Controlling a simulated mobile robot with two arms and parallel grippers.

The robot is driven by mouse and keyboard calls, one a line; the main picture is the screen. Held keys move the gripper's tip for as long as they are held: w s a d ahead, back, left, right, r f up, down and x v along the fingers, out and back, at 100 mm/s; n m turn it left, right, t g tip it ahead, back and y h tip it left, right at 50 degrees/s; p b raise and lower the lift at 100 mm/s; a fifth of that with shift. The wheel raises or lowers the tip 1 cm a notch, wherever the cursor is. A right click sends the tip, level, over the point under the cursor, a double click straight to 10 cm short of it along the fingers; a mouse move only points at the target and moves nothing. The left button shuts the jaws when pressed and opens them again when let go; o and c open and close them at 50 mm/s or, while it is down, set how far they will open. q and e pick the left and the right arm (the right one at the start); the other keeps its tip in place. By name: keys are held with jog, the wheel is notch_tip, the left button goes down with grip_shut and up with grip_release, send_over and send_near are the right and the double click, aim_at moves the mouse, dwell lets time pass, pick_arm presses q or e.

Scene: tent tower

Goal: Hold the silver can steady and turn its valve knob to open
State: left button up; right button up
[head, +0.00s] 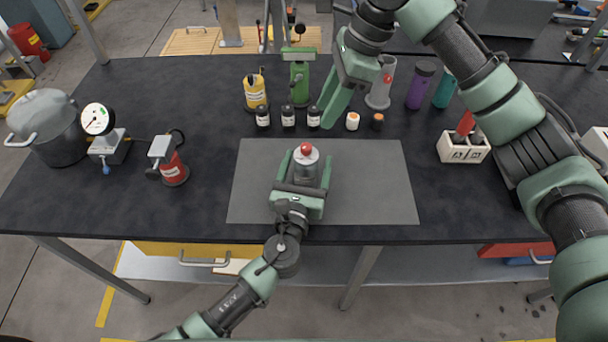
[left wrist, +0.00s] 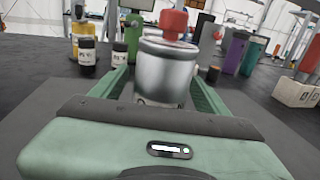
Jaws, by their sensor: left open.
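The silver can (head: 305,172) stands upright on the grey mat (head: 375,185). Its red valve knob (head: 307,148) sits on top; the knob also shows at the top of the left wrist view (left wrist: 174,20), above the can's shiny body (left wrist: 165,72). My left gripper (head: 306,162) reaches in from the front with one finger on each side of the can. Its jaws are open, and the can's base is hidden behind the palm in the wrist view. My right gripper (head: 331,92) is open and empty, in the air behind and to the right of the can, away from the knob.
Small bottles (head: 288,117), a yellow can (head: 254,92) and a green device (head: 299,75) stand behind the mat. A red canister (head: 174,168) and pot (head: 47,125) are at left. A white labelled box (head: 463,147) is at right. The mat's sides are clear.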

pick_arm(q)
jog(key=shift+w+d, duration=0.1)
jog(key=shift+w, duration=0.4)
